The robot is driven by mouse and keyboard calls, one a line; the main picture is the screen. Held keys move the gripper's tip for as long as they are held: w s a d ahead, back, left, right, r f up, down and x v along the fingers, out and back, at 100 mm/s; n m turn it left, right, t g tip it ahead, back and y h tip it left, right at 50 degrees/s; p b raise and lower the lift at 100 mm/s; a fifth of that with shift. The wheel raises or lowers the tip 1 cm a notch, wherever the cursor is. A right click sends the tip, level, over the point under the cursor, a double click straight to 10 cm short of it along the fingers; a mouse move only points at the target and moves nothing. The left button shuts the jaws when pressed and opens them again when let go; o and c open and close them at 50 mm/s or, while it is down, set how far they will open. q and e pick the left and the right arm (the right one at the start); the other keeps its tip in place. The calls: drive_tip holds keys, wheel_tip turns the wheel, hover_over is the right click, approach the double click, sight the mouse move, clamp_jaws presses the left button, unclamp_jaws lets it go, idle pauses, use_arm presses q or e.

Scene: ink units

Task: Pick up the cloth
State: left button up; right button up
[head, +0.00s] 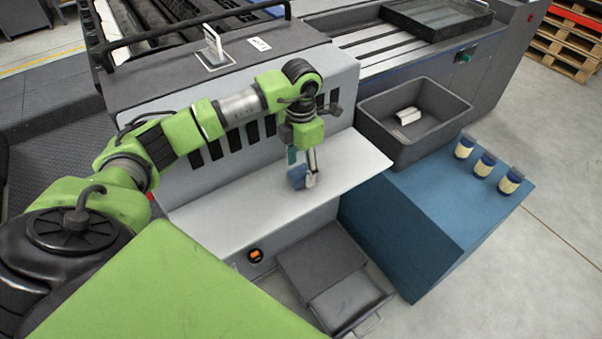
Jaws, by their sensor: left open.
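A small blue bunched item (297,177), which looks like the cloth, is on the light grey ledge (240,205) of the machine. My left gripper (303,180) points down right over it and is open, with a pale finger beside the item's right side. I cannot tell whether the fingers touch it. The gripper hides part of the item and of the ledge behind. My right gripper is not in view.
A dark grey crate (372,117) with white items (408,115) inside stands right of the ledge on a blue cabinet (430,200). Several blue-lidded jars (485,165) stand at its right. An open drawer (348,300) is below the ledge. The ledge's left part is clear.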

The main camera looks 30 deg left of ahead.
use_arm(q)
wheel_tip(320, 180, down, 2)
drive_tip(key=c, duration=1)
